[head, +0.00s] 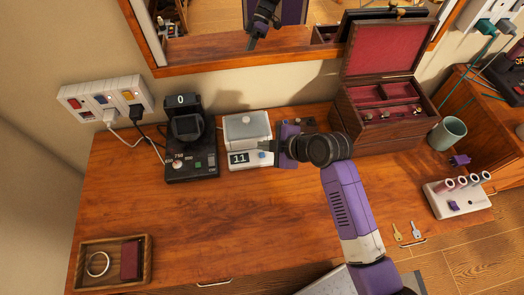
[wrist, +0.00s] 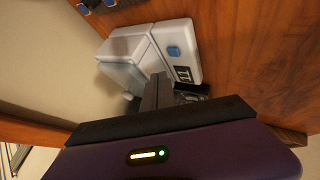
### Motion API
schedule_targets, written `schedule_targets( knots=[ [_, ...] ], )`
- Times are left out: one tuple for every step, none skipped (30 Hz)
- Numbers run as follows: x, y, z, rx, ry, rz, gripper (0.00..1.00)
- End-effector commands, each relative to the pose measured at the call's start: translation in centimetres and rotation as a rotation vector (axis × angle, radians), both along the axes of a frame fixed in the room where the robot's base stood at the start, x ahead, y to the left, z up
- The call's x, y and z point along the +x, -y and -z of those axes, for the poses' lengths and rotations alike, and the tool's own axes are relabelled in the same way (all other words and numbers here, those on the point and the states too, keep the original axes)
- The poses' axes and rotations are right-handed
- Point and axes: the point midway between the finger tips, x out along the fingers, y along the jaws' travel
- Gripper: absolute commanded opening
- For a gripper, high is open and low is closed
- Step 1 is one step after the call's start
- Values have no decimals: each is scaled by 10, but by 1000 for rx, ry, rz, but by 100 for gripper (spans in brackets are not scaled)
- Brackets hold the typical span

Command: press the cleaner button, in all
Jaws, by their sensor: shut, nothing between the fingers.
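The cleaner (head: 247,131) is a white box with a grey-white lid, on the wooden dresser top near the wall. Its front has a dark display reading 11 and a blue button (head: 262,155). In the wrist view the cleaner (wrist: 189,40) lies turned, with the blue button (wrist: 174,52) clear of the fingers and the display (wrist: 183,74) beside it. My gripper (head: 264,145) is shut and empty at the cleaner's right side, close to the button. In the wrist view my gripper (wrist: 158,82) points at the box; I cannot tell whether it touches.
A black watch winder-like device (head: 188,140) showing 0 stands left of the cleaner. An open wooden jewellery box (head: 375,140) and a green cup (head: 447,134) are at right. A wooden tray (head: 88,276) is front left. The dresser's middle front is clear.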

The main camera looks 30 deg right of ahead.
Motion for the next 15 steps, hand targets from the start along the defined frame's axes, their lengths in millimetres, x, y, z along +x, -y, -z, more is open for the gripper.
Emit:
schedule_targets(
  knots=[
    [0, 0, -9, 0, 1, 1, 0],
    [0, 0, -12, 0, 1, 1, 0],
    [0, 0, -16, 0, 1, 1, 0],
    [0, 0, -18, 0, 1, 1, 0],
    [0, 0, -21, 0, 1, 1, 0],
    [0, 0, -25, 0, 1, 1, 0],
    [0, 0, -27, 0, 1, 1, 0],
    [0, 0, -29, 0, 0, 0, 0],
    [0, 0, -31, 0, 0, 0, 0],
    [0, 0, -31, 0, 0, 0, 0],
    [0, 0, -31, 0, 0, 0, 0],
    [0, 0, -31, 0, 0, 0, 0],
    [0, 0, -30, 0, 0, 0, 0],
    [0, 0, -30, 0, 0, 0, 0],
    [0, 0, -30, 0, 0, 0, 0]
  ],
)
